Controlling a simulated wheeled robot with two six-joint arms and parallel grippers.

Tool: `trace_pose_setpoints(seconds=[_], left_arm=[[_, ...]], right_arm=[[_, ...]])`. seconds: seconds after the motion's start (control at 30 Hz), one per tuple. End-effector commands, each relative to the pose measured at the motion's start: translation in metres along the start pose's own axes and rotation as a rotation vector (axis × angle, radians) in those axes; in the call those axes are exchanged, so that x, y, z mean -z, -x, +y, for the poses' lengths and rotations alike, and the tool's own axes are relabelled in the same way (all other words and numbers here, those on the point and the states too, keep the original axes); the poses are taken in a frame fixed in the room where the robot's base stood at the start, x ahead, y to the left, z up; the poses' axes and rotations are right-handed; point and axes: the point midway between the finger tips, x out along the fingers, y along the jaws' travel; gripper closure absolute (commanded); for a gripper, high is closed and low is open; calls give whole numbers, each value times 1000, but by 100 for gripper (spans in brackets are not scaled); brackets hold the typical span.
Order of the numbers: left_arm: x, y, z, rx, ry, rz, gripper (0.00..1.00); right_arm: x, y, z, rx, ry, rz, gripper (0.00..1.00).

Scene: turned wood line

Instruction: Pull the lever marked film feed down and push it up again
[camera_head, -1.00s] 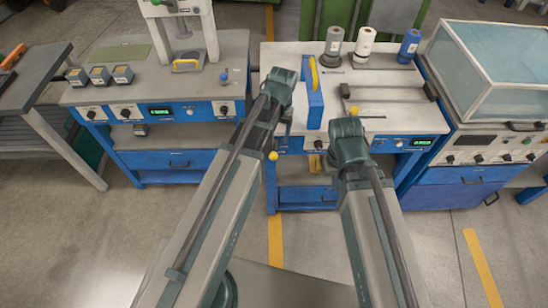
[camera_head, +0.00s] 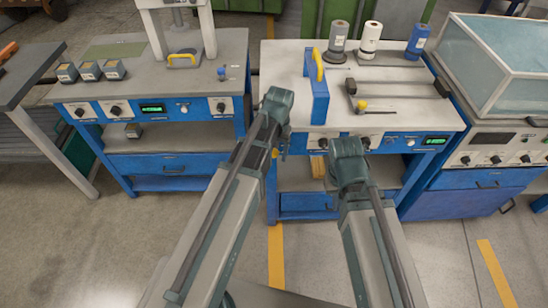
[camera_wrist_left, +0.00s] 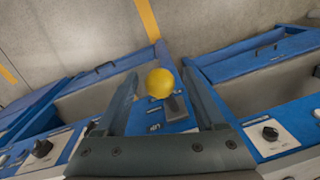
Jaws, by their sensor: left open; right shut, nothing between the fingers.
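A lever with a round yellow knob (camera_wrist_left: 160,83) stands out from the blue front panel in the left wrist view. It sits between the two fingers of my left gripper (camera_wrist_left: 159,92), which are open with a gap on both sides. A small label beside the lever is too small to read. A yellow knob (camera_head: 275,153) also shows beside my left arm in the head view, at the front of the right-hand bench. My left gripper's fingers are hidden there by the arm. My right gripper (camera_head: 349,165) is in front of the same bench, shut and empty, its fingertips mostly hidden.
The right-hand bench (camera_head: 400,115) carries a blue frame with a yellow handle (camera_head: 316,88), another yellow ball (camera_head: 361,105) and several spools at the back. A second bench (camera_head: 130,92) stands to the left. A glass-covered machine (camera_head: 490,60) is to the right.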

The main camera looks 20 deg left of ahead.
Motion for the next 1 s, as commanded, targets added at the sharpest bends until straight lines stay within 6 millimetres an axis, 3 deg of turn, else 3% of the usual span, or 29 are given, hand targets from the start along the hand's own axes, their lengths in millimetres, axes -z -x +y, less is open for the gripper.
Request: trace_pose_setpoints(seconds=[0.23,0.27,0.63,1.0], left_arm=[[0,0,0,0,0,0,29],[0,0,0,0,0,0,33],[0,0,0,0,0,0,99],[0,0,0,0,0,0,100]], right_arm=[[0,0,0,0,0,0,100],[0,0,0,0,0,0,100],[0,0,0,0,0,0,100],[0,0,0,0,0,0,100]])
